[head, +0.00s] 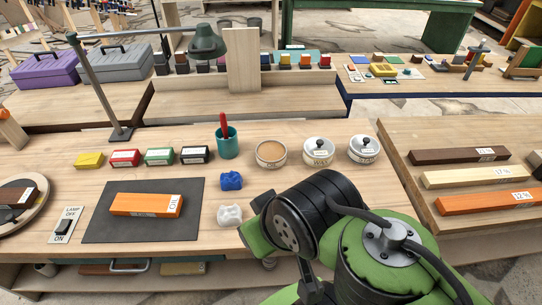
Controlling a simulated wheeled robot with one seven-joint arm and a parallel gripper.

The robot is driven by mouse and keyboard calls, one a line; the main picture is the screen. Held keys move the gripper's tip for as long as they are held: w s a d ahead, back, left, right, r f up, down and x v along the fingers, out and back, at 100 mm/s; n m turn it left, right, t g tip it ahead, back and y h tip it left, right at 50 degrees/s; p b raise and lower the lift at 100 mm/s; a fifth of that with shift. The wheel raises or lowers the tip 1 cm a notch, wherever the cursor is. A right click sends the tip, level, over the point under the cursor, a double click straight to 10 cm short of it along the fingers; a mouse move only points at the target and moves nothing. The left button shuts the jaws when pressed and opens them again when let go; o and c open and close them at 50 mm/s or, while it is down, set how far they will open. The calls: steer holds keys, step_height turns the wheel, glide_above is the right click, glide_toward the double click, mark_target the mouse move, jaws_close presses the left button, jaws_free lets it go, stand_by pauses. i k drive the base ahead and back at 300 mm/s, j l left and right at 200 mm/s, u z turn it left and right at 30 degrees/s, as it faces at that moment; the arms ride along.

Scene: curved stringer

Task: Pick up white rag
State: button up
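A small crumpled white rag (230,215) lies on the wooden workbench (290,215), near its front edge and just right of the dark mat. A crumpled blue rag (231,181) lies right behind it. My green and black arm reaches in from the bottom right, and its black joint is close to the right of the white rag in the picture. My gripper does not show, so whether it is open or shut is not visible. Nothing visible touches the white rag.
A dark mat (100,225) holds an orange block (146,205). Behind stand small coloured boxes (125,158), a teal cup (228,146), an open round tin (271,154) and two lidded tins (318,151). A lamp (119,132) stands at the left. Wooden bars (486,201) lie on the right board.

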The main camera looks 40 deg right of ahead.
mark_target(230, 216)
steer(key=i+j+z, duration=0.1)
steer(key=j, duration=0.2)
steer(key=i+j+z, duration=0.15)
steer(key=j, duration=0.2)
steer(key=i+j+z, duration=0.1)
steer(key=j, duration=0.25)
steer(key=i+j+z, duration=0.15)
steer(key=j, duration=0.2)
